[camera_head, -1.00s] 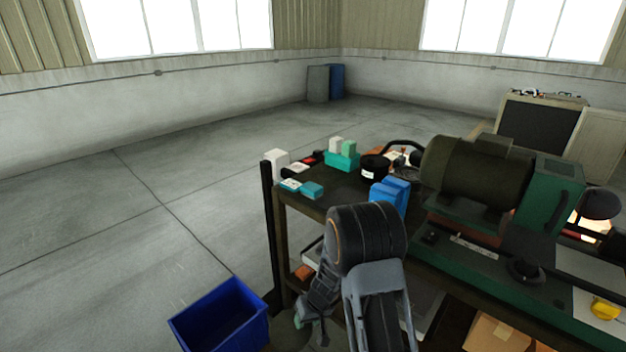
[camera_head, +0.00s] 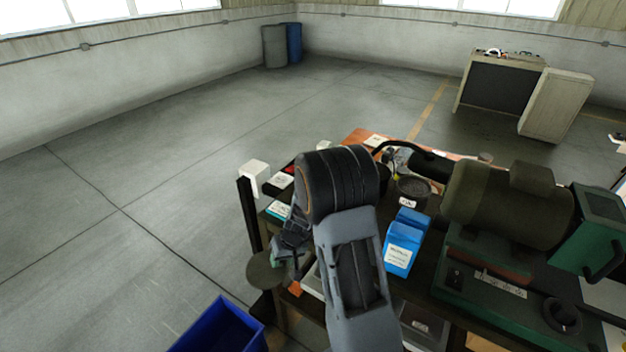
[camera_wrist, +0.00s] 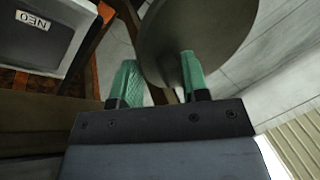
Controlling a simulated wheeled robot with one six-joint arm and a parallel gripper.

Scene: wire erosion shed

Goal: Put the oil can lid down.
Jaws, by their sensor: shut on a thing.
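The oil can lid is a round, flat, dark olive-grey disc (camera_head: 265,271). It hangs in the air just left of the bench's corner post, above the floor. My gripper (camera_head: 279,259) is shut on it, partly hidden behind my arm in the head view. In the wrist view the lid (camera_wrist: 200,32) fills the top middle, and its lower edge lies at the teal fingertips of my gripper (camera_wrist: 158,72). The exact pinch point is hard to see.
A blue bin (camera_head: 218,330) stands on the floor below the lid. The dark bench (camera_head: 428,285) to the right holds blue cartons (camera_head: 401,247), a black round tin (camera_head: 413,189) and a green machine (camera_head: 490,277). A white box (camera_head: 255,178) stands at its left corner. Open floor lies left.

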